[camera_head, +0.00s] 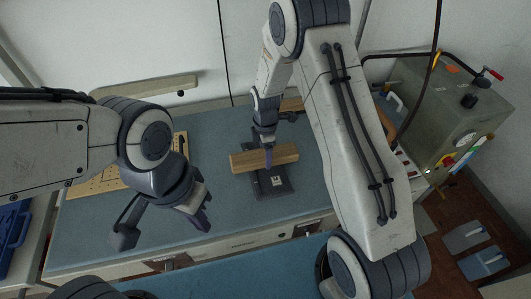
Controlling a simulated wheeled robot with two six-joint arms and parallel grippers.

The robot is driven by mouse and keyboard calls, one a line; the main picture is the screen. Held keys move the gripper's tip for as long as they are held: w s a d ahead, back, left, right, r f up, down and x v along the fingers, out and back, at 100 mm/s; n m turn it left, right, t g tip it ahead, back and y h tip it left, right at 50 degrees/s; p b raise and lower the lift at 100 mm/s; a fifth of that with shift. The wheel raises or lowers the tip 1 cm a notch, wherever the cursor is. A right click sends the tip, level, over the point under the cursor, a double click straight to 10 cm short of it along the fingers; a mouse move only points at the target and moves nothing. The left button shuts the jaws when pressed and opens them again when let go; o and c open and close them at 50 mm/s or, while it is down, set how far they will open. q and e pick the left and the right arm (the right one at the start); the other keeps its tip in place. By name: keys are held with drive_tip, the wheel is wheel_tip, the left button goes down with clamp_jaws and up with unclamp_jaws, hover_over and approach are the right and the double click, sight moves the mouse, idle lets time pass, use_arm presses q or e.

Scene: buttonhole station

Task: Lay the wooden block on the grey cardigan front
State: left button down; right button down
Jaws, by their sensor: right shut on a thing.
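The wooden block (247,161) is a light brown bar lying crosswise near the middle of the blue-grey table. My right gripper (268,160) comes down from above and is shut on the block near its middle. A dark grey flat piece (282,188) with a small pale mark lies under and in front of the block. I cannot tell whether it is the cardigan front, or whether the block touches it. My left gripper (206,211) is empty, off to the left above the table's front part, its fingers apart.
A wooden board with holes (97,186) lies at the table's left, partly behind my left arm. A pale wooden bar (150,87) is at the back left. A grey-green machine (438,105) stands at the right. The table between board and block is clear.

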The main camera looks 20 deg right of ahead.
drive_tip(key=shift+f, duration=0.2)
unclamp_jaws()
drive_tip(key=shift+r, duration=0.1)
drive_tip(key=shift+r, duration=0.3)
wheel_tip(320, 180, up, 11)
drive_tip(key=b, duration=0.2)
drive_tip(key=s+a+r+m, duration=0.4)
drive_tip(key=s+a+r, duration=0.3)
drive_tip(key=s, duration=0.4)
drive_tip(key=s+a+m+y, duration=0.1)
drive_tip(key=s+m, duration=0.5)
drive_tip(key=s, duration=1)
drive_tip(key=shift+s+a+r+m, duration=0.25)
drive_tip(key=shift+s+a+m, duration=0.15)
drive_tip(key=shift+a, duration=0.25)
